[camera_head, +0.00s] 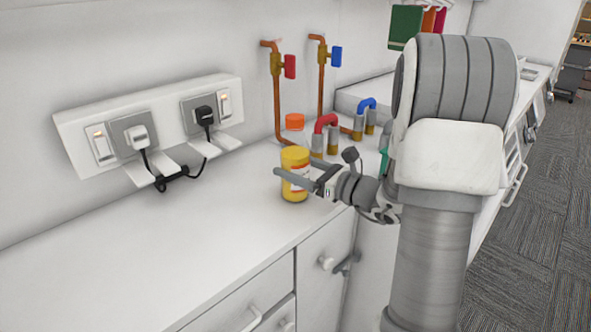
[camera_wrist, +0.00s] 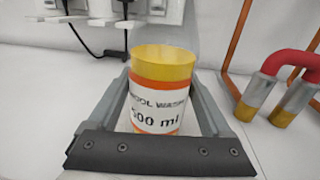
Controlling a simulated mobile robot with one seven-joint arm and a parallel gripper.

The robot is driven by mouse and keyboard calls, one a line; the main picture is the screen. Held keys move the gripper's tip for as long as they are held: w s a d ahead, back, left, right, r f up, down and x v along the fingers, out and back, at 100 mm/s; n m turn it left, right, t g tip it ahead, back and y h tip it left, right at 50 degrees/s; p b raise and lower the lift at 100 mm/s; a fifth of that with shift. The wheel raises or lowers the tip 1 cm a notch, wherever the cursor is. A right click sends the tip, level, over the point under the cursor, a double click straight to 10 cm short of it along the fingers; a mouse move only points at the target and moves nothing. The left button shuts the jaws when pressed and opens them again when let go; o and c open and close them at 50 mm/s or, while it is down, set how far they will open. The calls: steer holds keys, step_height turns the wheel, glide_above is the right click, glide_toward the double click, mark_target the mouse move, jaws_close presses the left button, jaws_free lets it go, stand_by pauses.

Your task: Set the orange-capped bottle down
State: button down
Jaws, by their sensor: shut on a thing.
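The orange-capped bottle (camera_head: 294,157) stands upright over the white counter, with a clear upper part, yellow below and a white label. In the wrist view its yellow part and its label (camera_wrist: 157,113), reading "500 ml", sit between the two fingers; the cap is out of that view. My gripper (camera_head: 300,176) is shut on the bottle around its lower body, coming in from the right. The bottle's base appears at or very near the counter top (camera_head: 190,235); I cannot tell whether it touches.
A socket panel (camera_head: 75,133) with plugs and a black cable is on the wall at left. Copper pipes with a red valve (camera_head: 290,66) and a blue valve (camera_head: 336,56) rise behind the bottle. Pipe bends (camera_head: 326,122) stand close to its right. The counter's left front is clear.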

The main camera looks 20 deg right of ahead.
steer(key=shift+f, duration=0.1)
jaws_free()
steer(key=shift+r, duration=0.25)
steer(key=p+v, duration=0.1)
steer(key=v, duration=1.1)
steer(key=shift+a, duration=0.1)
